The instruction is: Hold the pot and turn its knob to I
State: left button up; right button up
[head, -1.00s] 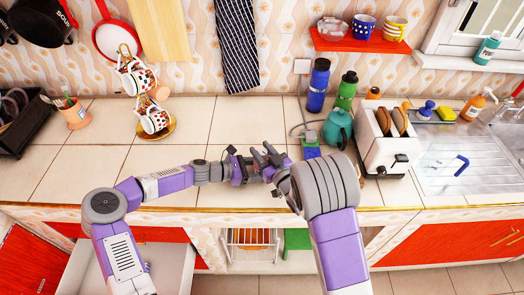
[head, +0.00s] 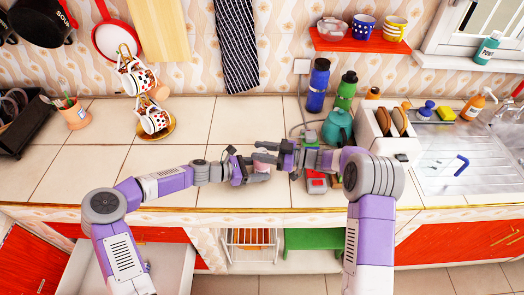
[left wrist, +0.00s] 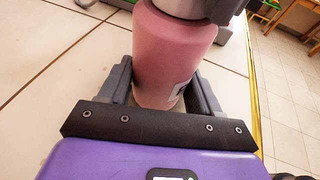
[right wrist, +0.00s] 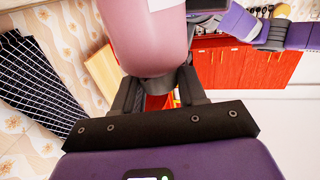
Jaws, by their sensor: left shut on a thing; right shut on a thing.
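The pot, a pink rounded cylinder, is between my two grippers above the counter; a little of it (head: 261,176) shows in the head view. My left gripper (left wrist: 160,88) is shut on the pot's pink body (left wrist: 172,50), its fingers along both sides. A grey cap-like part (left wrist: 195,7) is at the pot's other end, cut off at the top of the left wrist view. My right gripper (right wrist: 158,92) is shut around the end of the pot (right wrist: 148,35) nearest it. In the head view my right gripper (head: 268,154) comes in from the right. I cannot make out the knob's marks.
A teal kettle (head: 338,127), a blue bottle (head: 318,86) and a white toaster (head: 395,145) stand behind and right of my right gripper. A grey device with a red part (head: 317,185) is below my right arm.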

aim_at(262, 151)
pick_arm(q)
jog(key=shift+s+d, duration=0.1)
pick_arm(e)
jog(key=shift+s+a+n+g, duration=0.15)
jog(key=shift+n+g, duration=0.35)
jog(key=shift+g, duration=0.3)
jog(key=o, duration=0.7)
jog(key=shift+o, duration=1.3)
notch_tip(262, 151, up, 10)
pick_arm(q)
jog(key=o, duration=1.2)
jog(key=shift+c, duration=0.2)
